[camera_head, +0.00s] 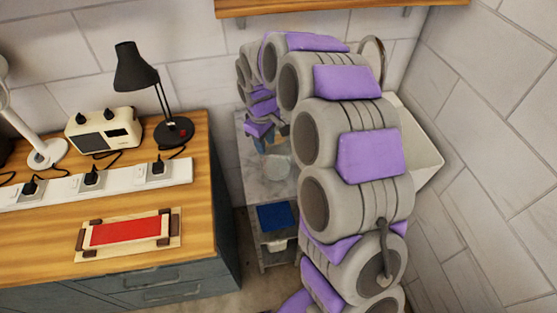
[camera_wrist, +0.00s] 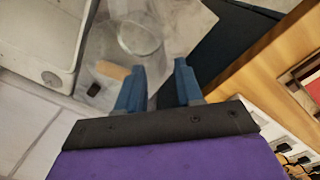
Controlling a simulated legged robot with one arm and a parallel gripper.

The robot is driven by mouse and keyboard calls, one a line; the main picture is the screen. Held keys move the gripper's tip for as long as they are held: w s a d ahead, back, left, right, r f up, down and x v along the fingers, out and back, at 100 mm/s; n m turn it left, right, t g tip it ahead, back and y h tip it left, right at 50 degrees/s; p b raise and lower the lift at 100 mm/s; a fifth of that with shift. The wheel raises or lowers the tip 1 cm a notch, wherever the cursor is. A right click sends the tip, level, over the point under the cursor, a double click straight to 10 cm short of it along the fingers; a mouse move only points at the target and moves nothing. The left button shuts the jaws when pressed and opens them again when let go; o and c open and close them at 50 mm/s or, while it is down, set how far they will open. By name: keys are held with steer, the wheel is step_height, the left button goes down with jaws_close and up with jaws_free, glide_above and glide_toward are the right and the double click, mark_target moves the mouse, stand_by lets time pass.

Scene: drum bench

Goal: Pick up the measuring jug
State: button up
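The measuring jug (camera_wrist: 140,36) is a clear, see-through vessel on a grey marble top (camera_wrist: 193,22). In the wrist view it stands beyond my fingertips, slightly left of the gap between them. In the head view it shows faintly as a pale, glassy shape (camera_head: 277,166) beside my arm. My gripper (camera_wrist: 158,84) has two blue fingers spread apart with nothing between them. It is apart from the jug. In the head view my gripper (camera_head: 264,143) is mostly hidden behind my arm, with only a bit of blue finger showing.
A tan block (camera_wrist: 112,70) and a small dark object (camera_wrist: 93,89) lie left of my fingers. A white basin (camera_wrist: 45,45) stands at the left in the wrist view. In the head view, a wooden bench (camera_head: 205,215) with a lamp (camera_head: 135,70) stands left.

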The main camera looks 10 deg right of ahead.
mark_target(268, 164)
steer(key=f, duration=0.3)
steer(key=f+b, duration=0.1)
steer(key=f, duration=0.1)
steer(key=shift+w+a+f, duration=0.15)
steer(key=shift+a+f, duration=0.1)
steer(key=shift+a, duration=0.1)
steer(key=f, duration=0.1)
steer(key=f+b, duration=0.1)
steer(key=f, duration=0.1)
steer(key=d+f, duration=0.1)
steer(key=shift+s+d+f+b, duration=0.1)
steer(key=shift+s+f+b, duration=0.15)
steer(key=shift+f+b, duration=0.1)
steer(key=shift+w+f, duration=0.1)
steer(key=shift+f, duration=0.25)
steer(key=shift+r, duration=0.1)
steer(key=shift+a, duration=0.2)
steer(key=shift+c, duration=0.3)
steer(key=shift+c, duration=0.7)
steer(key=shift+d, duration=0.1)
jaws_close()
